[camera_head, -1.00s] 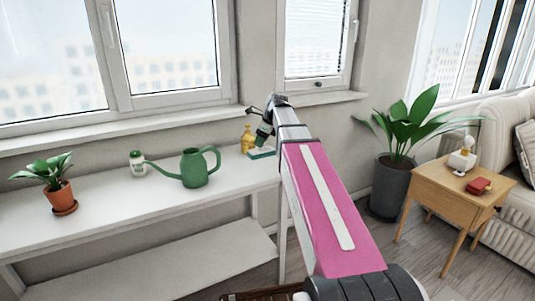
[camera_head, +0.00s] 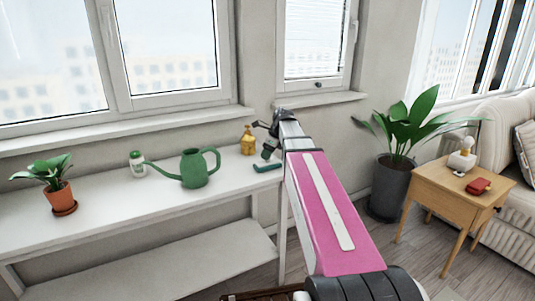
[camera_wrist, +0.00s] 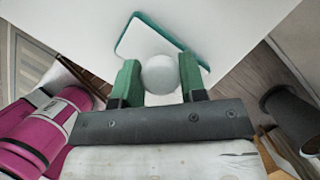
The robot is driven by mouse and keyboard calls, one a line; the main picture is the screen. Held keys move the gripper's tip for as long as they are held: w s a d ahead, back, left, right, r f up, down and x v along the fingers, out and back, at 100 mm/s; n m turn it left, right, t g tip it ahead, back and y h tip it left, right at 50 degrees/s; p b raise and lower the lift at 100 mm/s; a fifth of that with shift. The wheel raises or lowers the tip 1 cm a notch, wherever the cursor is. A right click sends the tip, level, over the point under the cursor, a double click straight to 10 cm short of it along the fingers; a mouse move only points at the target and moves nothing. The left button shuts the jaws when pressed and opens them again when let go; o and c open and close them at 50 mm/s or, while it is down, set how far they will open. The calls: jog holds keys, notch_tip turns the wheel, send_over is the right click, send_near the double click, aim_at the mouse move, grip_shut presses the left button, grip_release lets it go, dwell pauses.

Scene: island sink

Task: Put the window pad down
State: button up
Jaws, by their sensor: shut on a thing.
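The window pad is a thin slab with a teal edge. In the head view the pad (camera_head: 267,167) is at the right end of the white table, below my gripper (camera_head: 269,151). In the wrist view the pad (camera_wrist: 146,36) shows a pale face with a teal rim and a round white knob. The green fingers of my gripper (camera_wrist: 160,77) are shut on this knob, one on each side. The pad is close to the tabletop (camera_head: 120,202); I cannot tell whether it touches.
A yellow bottle (camera_head: 247,140) stands just behind the pad. A green watering can (camera_head: 194,168), a small white bottle (camera_head: 137,165) and a potted plant (camera_head: 60,193) stand further left. A wooden side table (camera_head: 455,190) and a large plant (camera_head: 395,175) are on the right.

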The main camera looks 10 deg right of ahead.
jog(key=o, duration=0.8)
jog(key=v, duration=1.2)
